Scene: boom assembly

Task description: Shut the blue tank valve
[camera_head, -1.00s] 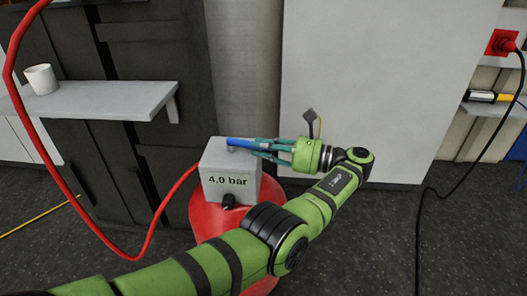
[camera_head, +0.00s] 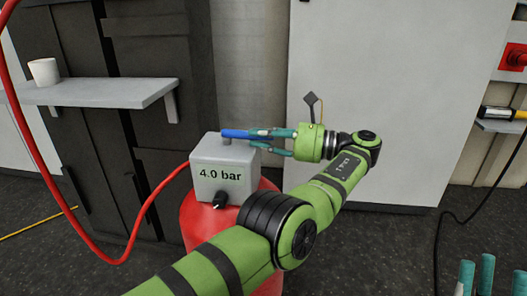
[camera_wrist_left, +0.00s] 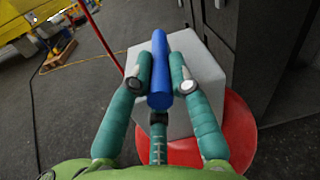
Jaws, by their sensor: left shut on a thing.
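The blue tank valve (camera_head: 240,134) is a lever on top of a grey box marked "4.0 bar" (camera_head: 222,176). The box sits on a red tank (camera_head: 200,225). The lever points right in the head view. My right gripper (camera_head: 495,275) shows only as teal fingertips at the lower right, spread apart and empty, far from the valve.
A red hose (camera_head: 150,205) runs from the box to the left. A shelf (camera_head: 100,93) with a white mug (camera_head: 44,72) stands at the left. A large pale panel (camera_head: 400,60) is behind my left gripper. A black cable (camera_head: 440,215) hangs at the right.

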